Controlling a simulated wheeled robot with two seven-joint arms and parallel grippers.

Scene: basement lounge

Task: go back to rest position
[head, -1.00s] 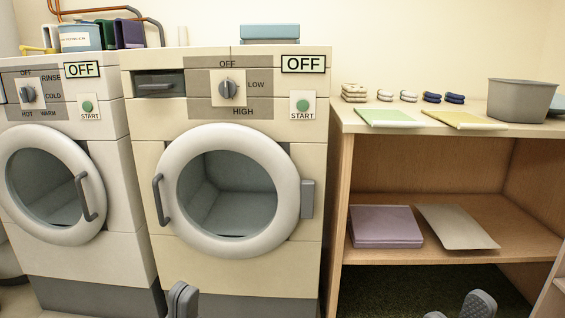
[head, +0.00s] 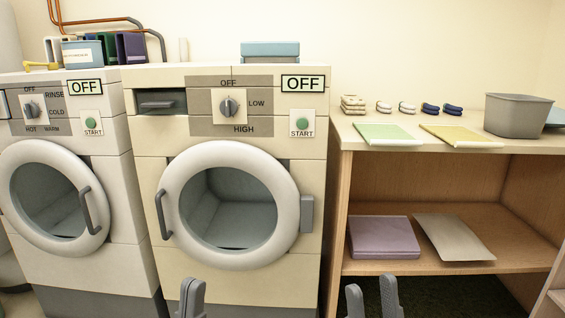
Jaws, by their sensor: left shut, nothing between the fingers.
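My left gripper (head: 191,297) shows at the bottom edge, in front of the lower part of the middle machine. Its fingers are together with nothing between them. My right gripper (head: 372,298) shows at the bottom edge, in front of the dark space under the shelf unit. Its two grey fingers stand apart and the gap between them is empty. Both arms are out of view below the picture.
A cream machine (head: 150,230) with a closed round door (head: 285,240) stands ahead, with a white washer (head: 125,220) on its left. A wooden shelf unit (head: 338,210) on the right holds folded cloths, socks and a grey tub (head: 517,117).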

